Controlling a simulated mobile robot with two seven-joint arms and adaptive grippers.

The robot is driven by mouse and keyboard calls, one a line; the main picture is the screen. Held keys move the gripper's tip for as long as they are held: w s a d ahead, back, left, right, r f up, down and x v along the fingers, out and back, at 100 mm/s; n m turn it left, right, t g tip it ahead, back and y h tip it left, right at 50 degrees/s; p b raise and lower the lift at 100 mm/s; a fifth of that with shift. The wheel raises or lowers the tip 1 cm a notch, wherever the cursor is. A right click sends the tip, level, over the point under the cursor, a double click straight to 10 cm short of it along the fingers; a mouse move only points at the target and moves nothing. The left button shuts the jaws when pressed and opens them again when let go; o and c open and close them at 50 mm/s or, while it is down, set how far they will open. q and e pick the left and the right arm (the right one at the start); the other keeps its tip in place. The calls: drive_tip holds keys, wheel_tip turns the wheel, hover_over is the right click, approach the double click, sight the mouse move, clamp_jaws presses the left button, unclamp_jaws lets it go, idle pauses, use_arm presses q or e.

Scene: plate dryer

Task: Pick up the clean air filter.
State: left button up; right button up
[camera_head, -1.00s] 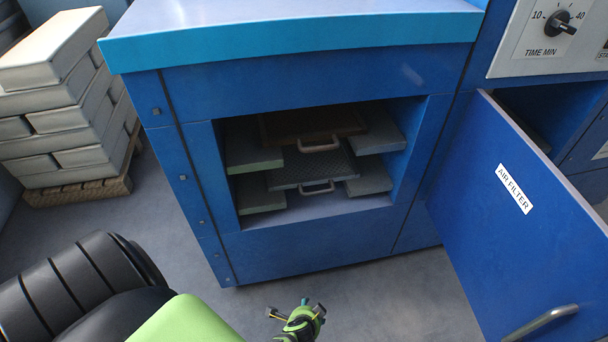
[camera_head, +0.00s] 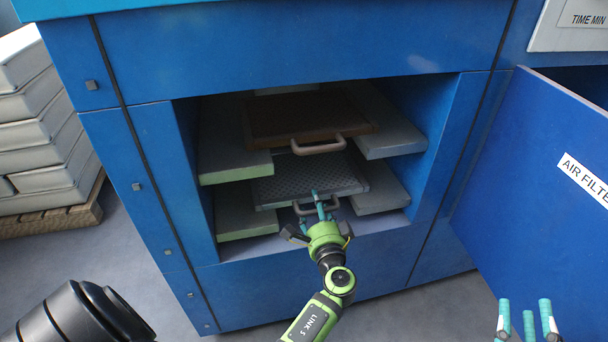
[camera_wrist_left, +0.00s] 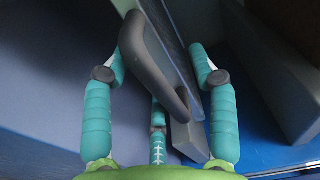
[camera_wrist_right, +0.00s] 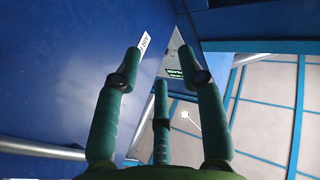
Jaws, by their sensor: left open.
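The clean air filter, a grey mesh panel (camera_head: 300,182), lies on the lower level inside the open compartment of the blue cabinet. Its grey handle (camera_head: 332,205) sticks out at the front and is partly hidden by my left gripper (camera_head: 319,208). In the left wrist view the handle (camera_wrist_left: 160,65) lies between the open teal fingers, nearer the left one; I cannot tell whether they touch. A brown filter (camera_head: 300,117) with its own handle lies on the level above. My right gripper (camera_head: 525,312) is open and empty by the cabinet door at lower right.
Side ledges (camera_head: 238,165) flank both filters in the compartment. The blue door (camera_head: 545,190), labelled as the air filter door, stands open at right, close to my right gripper. A stack of pale blocks (camera_head: 40,130) on a wooden pallet stands at left.

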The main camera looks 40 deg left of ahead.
sight(306, 178)
use_arm(q)
drive_tip(key=x, duration=0.4)
drive_tip(key=shift+w+f+b, duration=0.15)
drive_tip(key=shift+b, duration=0.15)
use_arm(e)
drive_tip(key=r, duration=0.1)
drive_tip(key=s+r+t+y, duration=0.1)
drive_tip(key=a+r+t, duration=0.1)
drive_tip(key=r, duration=0.1)
drive_tip(key=shift+s+n+y, duration=0.25)
drive_tip(key=shift+n+y, duration=0.05)
use_arm(q)
drive_tip(key=shift+c, duration=0.4)
clamp_jaws()
drive_tip(key=shift+a+r, duration=0.1)
drive_tip(key=shift+r, duration=0.1)
use_arm(e)
drive_tip(key=shift+d+f, duration=0.1)
drive_tip(key=shift+d, duration=0.05)
